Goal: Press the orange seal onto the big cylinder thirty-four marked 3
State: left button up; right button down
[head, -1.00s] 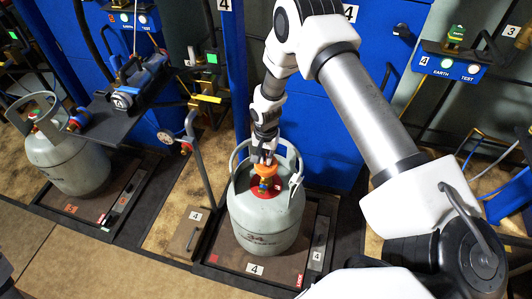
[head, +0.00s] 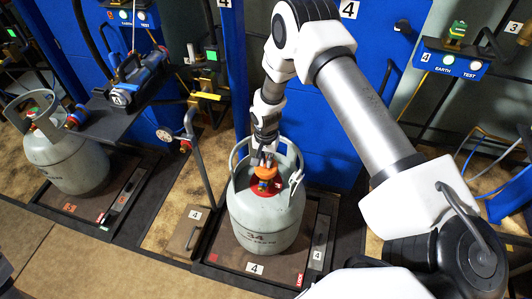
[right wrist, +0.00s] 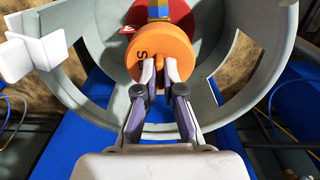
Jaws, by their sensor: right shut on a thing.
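The big grey cylinder (head: 267,222), with 34 on its side, stands upright on a scale platform (head: 225,260) with a tag reading 4. Its handle ring also shows in the right wrist view (right wrist: 255,70). The orange seal (right wrist: 160,52) is a round cap with an S on its face. My right gripper (right wrist: 161,75) is shut on a tab of the seal, inside the handle ring. The seal is at the valve (head: 266,185), above a red disc (right wrist: 192,18). I cannot tell whether it is fully seated. My left gripper is not in view.
Another grey cylinder (head: 65,155) stands on a scale at the left. A gauge on a bent pipe (head: 189,142) rises left of the 34 cylinder. A dark shelf with a blue device (head: 138,82) and blue cabinets (head: 335,115) stand behind. Bare floor (head: 110,265) shows at front left.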

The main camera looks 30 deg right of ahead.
jog(key=c, duration=1.2)
grip_release()
notch_tip(320, 180, up, 12)
jog(key=s+a+f+n+p, duration=0.2)
jog(key=s+n, duration=0.1)
jog(key=s, duration=0.6)
jog(key=s+a+f+n+p, duration=0.2)
jog(key=s+a+n, duration=0.1)
jog(key=s, duration=0.6)
jog(key=s+a+f+n+p, duration=0.3)
jog(key=s, duration=0.7)
jog(key=shift+a+n, duration=0.2)
jog(key=shift+n, duration=0.1)
